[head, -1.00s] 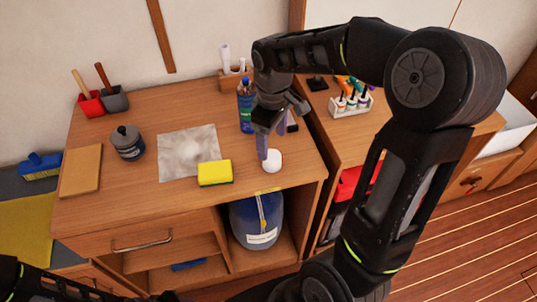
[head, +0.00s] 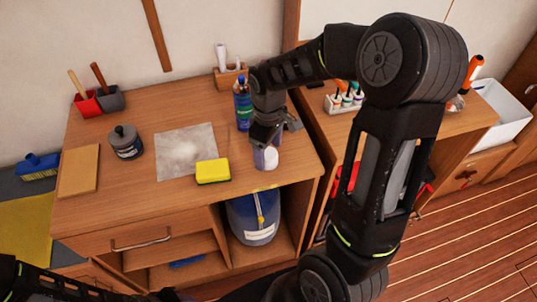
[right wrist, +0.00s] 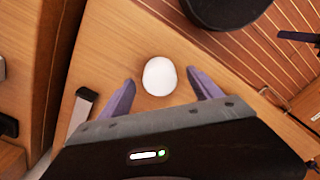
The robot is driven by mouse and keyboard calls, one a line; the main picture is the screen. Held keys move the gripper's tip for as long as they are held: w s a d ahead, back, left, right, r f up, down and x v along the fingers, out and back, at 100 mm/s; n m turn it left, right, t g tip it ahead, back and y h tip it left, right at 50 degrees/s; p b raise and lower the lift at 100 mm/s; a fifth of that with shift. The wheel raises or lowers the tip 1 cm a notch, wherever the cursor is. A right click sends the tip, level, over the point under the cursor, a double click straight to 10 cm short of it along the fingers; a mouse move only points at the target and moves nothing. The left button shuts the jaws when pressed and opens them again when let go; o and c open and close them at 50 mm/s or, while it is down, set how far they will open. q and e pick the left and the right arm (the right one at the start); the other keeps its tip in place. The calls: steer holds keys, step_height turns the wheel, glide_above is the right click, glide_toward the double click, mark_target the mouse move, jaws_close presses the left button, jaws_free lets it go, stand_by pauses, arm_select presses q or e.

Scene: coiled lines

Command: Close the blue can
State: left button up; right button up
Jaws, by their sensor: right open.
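The blue can (head: 252,220) stands in the open compartment under the desk top, with a yellow strip on its upper front and a pale label. Its top is partly hidden by the desk edge. A small round white cap (head: 266,165) lies on the desk near the front edge, above the can. My right gripper (head: 265,153) is open, pointing down at the cap. In the right wrist view the cap (right wrist: 160,76) sits between the two spread purple fingers, with gaps on both sides. My left gripper is not in view.
A yellow sponge (head: 213,171) lies left of the cap, near a grey sheet (head: 186,145). A blue bottle (head: 243,107) stands behind. A dark jar (head: 126,143) and a wooden board (head: 79,171) are at left. A bottle rack (head: 345,101) stands on the right-hand counter.

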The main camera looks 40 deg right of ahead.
steer(key=shift+f, duration=1.2)
steer(key=shift+c, duration=0.2)
steer(key=c, duration=1.4)
